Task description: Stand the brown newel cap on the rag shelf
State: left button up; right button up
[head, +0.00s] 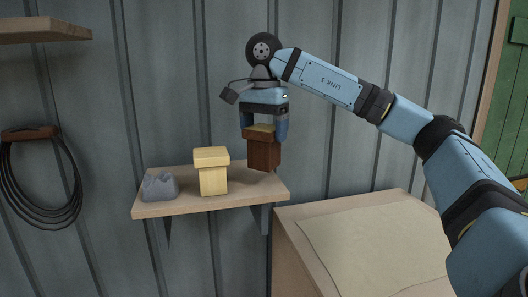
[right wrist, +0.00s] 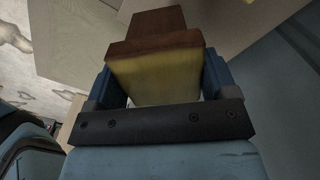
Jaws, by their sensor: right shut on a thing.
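The brown newel cap (head: 263,152) is upright, with a wider head and a yellowish top face. My right gripper (head: 263,125) comes from above and is shut on its head. The cap is over the right end of the rag shelf (head: 240,197); I cannot tell whether its foot touches the board. In the right wrist view the brown cap (right wrist: 155,48) sits between both fingers of the right gripper (right wrist: 160,82), its yellowish top towards the camera. A grey rag (head: 160,187) lies at the shelf's left end. My left gripper is not in view.
A pale yellow newel cap (head: 212,172) stands mid-shelf, left of the brown one. A wooden bench or box (head: 370,240) with a pale sheet is at lower right. A coiled cable (head: 42,180) hangs left, below another shelf (head: 40,30). A corrugated wall is behind.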

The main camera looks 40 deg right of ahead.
aim_at(264, 148)
notch_tip(264, 148, down, 4)
jog(key=shift+r+p, duration=0.25)
jog(key=shift+p, duration=0.05)
jog(key=shift+f, duration=0.4)
